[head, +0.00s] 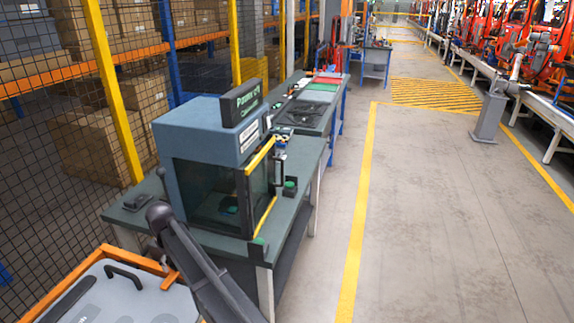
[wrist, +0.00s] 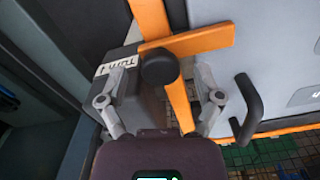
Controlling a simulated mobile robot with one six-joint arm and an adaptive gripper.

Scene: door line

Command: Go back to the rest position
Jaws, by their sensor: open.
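In the wrist view my gripper (wrist: 160,78) is open, with its two grey fingers spread apart. A round black knob (wrist: 160,67) shows between the fingertips; I cannot tell how far it is from them, and neither finger is seen closed on it. Behind it are orange frame bars (wrist: 186,43) and a grey block (wrist: 122,75) with a white label. In the head view my dark arm link crosses the lower left, in front of the bench; my gripper's fingers cannot be made out there.
A blue-grey machine (head: 208,135) with a yellow-edged door stands on a green bench (head: 307,150). An orange-framed grey panel (head: 135,298) with a black handle is at lower left. Mesh fencing (head: 50,140) stands left. The floor (head: 430,220) right of the bench is clear.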

